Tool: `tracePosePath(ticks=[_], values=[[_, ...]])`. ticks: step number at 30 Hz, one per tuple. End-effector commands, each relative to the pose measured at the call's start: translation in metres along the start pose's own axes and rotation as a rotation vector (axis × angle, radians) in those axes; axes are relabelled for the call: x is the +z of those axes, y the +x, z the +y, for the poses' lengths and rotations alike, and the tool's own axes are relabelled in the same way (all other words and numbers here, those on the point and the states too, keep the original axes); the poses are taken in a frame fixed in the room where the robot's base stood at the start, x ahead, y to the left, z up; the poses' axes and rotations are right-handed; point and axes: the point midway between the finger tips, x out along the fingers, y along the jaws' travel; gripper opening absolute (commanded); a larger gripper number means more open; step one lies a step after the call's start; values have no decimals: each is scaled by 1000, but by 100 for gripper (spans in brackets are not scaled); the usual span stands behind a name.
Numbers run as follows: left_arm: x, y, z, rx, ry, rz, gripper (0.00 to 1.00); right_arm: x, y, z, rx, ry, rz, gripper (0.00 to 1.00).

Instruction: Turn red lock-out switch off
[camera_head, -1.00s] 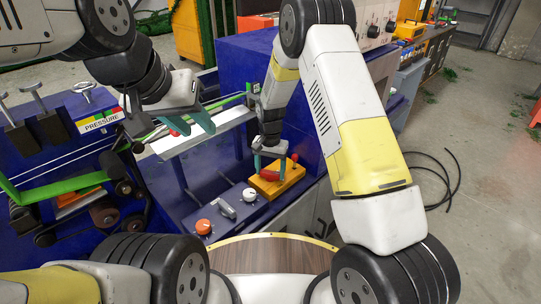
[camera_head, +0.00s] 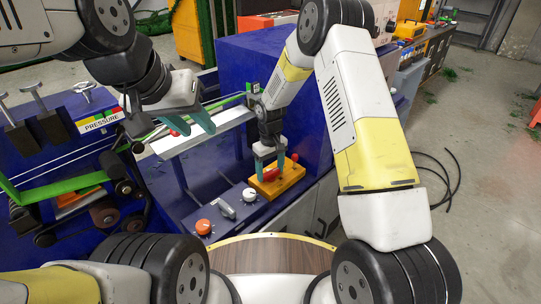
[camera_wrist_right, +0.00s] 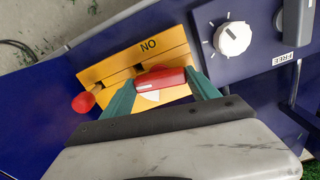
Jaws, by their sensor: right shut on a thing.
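The red lock-out switch (camera_head: 269,176) sits on a yellow block (camera_head: 290,181) on the blue machine's front panel. In the right wrist view the red handle (camera_wrist_right: 160,78) lies across the yellow block (camera_wrist_right: 112,70), beside an upside-down "ON" mark. A red knob (camera_wrist_right: 83,102) sticks out at the block's left end. My right gripper (camera_head: 269,178) is down at the block, its teal fingers on either side of the red handle and shut on it. My left gripper (camera_head: 191,127) hangs empty over the pale ledge, its teal fingers apart.
An orange-red button (camera_head: 203,227), a grey switch (camera_head: 223,208) and a white dial (camera_head: 249,195) stand left of the block. The white dial (camera_wrist_right: 232,38) is close to the gripper in the wrist view. A round wooden table top (camera_head: 270,257) is in front.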

Motion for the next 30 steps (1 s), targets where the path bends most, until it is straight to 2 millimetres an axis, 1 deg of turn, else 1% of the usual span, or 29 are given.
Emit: tracePosePath(ticks=[6, 12, 28, 29, 30], values=[[0, 0, 0, 0, 0, 0, 36, -1, -1, 1, 0, -114, 2, 29], [0, 0, 0, 0, 0, 0, 36, -1, -1, 0, 0, -171, 2, 29], [0, 0, 0, 0, 0, 0, 36, -1, -1, 0, 1, -192, 2, 29], [0, 0, 0, 0, 0, 0, 36, -1, -1, 0, 1, -192, 2, 75], [0, 0, 0, 0, 0, 0, 36, -1, -1, 0, 1, -192, 2, 83]])
